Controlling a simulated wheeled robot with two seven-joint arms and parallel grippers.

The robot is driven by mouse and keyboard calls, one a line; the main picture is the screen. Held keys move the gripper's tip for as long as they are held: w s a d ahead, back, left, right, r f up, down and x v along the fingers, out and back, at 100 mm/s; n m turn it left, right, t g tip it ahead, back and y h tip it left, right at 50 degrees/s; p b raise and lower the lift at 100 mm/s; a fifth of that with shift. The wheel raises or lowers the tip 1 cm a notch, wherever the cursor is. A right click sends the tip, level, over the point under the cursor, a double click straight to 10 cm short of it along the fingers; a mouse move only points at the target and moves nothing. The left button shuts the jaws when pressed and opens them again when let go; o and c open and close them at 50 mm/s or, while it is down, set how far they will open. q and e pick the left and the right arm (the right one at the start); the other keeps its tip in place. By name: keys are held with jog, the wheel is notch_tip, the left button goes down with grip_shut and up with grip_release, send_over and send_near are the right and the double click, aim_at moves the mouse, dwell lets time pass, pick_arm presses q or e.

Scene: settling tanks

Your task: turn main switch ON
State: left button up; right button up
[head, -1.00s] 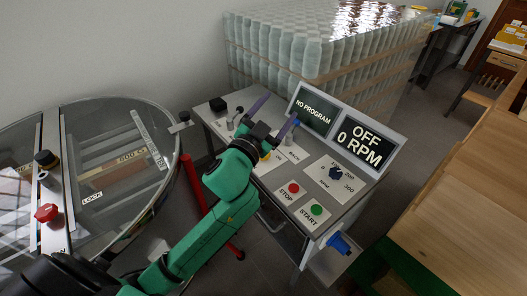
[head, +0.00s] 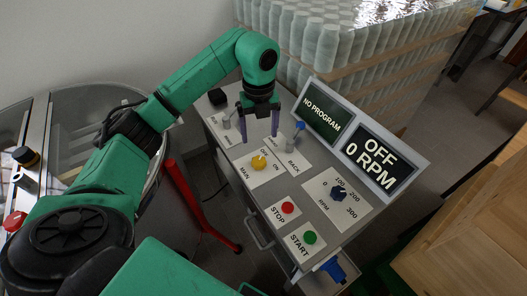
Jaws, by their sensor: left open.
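The main switch (head: 259,163) is a yellow knob on a white plate marked MAIN, OFF and ON, on the grey console's top. Its exact pointing direction is hard to read. My left gripper (head: 259,138) is open, its two dark blue fingers pointing down, above and just behind the yellow knob, with nothing between them. It appears apart from the knob. The display (head: 378,161) reads OFF, 0 RPM. My right gripper is not in view.
A NO PROGRAM screen (head: 323,111) stands behind. Wrapped jars (head: 325,40) fill the back.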

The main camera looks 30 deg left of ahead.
pick_arm(q)
jog(key=p, duration=0.1)
send_over(259, 161)
jog(key=s, duration=0.1)
jog(key=f, duration=0.4)
jog(key=shift+s, duration=0.2)
jog(key=f, duration=0.2)
jog(key=w+f+p, duration=0.1)
jog(key=f, duration=0.2)
jog(key=shift+w+a, duration=0.15)
jog(key=shift+w+f, duration=0.2)
jog(key=shift+f, duration=0.95)
jog(key=shift+s+d, duration=0.15)
jog(key=shift+d, duration=0.05)
jog(key=shift+s, duration=0.1)
jog(key=c, duration=0.4)
grip_shut()
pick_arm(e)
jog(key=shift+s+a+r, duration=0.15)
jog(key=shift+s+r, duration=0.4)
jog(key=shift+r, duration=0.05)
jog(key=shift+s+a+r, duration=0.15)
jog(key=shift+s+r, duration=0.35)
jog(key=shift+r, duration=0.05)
